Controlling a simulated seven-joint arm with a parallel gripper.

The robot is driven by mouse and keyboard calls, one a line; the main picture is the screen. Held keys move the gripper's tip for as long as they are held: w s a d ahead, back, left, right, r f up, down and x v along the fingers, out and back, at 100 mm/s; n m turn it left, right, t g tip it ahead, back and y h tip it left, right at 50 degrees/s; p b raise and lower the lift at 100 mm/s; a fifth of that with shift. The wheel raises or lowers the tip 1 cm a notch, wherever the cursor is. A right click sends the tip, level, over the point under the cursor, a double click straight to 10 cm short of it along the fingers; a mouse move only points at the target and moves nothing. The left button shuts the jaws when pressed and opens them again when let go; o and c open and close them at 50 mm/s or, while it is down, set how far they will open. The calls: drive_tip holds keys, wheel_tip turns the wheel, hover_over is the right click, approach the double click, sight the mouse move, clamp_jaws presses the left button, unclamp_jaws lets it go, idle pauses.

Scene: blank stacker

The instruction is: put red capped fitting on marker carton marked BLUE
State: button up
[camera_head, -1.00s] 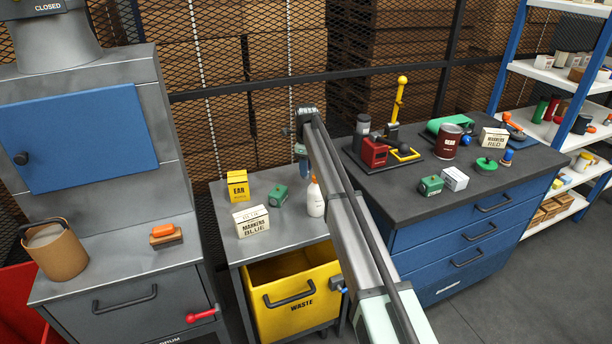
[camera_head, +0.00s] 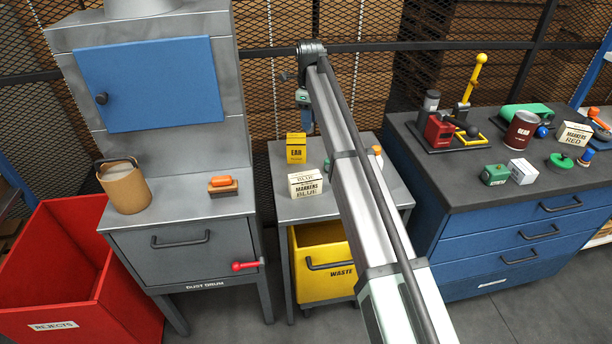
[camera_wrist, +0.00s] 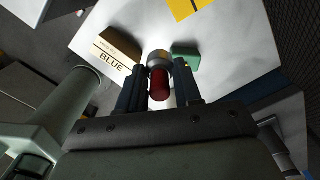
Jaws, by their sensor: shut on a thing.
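The marker carton marked BLUE (camera_head: 306,184) is a cream box standing on the small grey table above the waste bin. It also shows in the wrist view (camera_wrist: 108,62), left of my gripper. My gripper (camera_head: 307,126) is raised above the back of that table. In the wrist view my gripper (camera_wrist: 160,88) is shut on a red piece, the red capped fitting (camera_wrist: 160,84), with a pale grey round end beyond it. The carton and the fitting look apart. In the head view the fitting cannot be made out.
A yellow EAR box (camera_head: 296,148) stands behind the carton. A green box (camera_wrist: 186,54) is on the same table, mostly hidden by my arm in the head view. A white bottle with an orange cap (camera_head: 377,150) peeks out right of my arm. The grey drum cabinet (camera_head: 180,240) is left.

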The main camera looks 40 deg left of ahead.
drive_tip(key=s+d+r+n, duration=0.1)
drive_tip(key=s+d, duration=0.1)
drive_tip(key=s, duration=0.5)
drive_tip(key=n, duration=0.3)
hover_over(305, 176)
drive_tip(key=shift+f, duration=5.1)
drive_tip(key=shift+f, duration=0.15)
drive_tip(key=o, duration=1.1)
drive_tip(key=shift+c, duration=0.2)
wheel_tip(305, 176, up, 12)
drive_tip(key=shift+r, duration=0.2)
drive_tip(key=shift+d, duration=0.1)
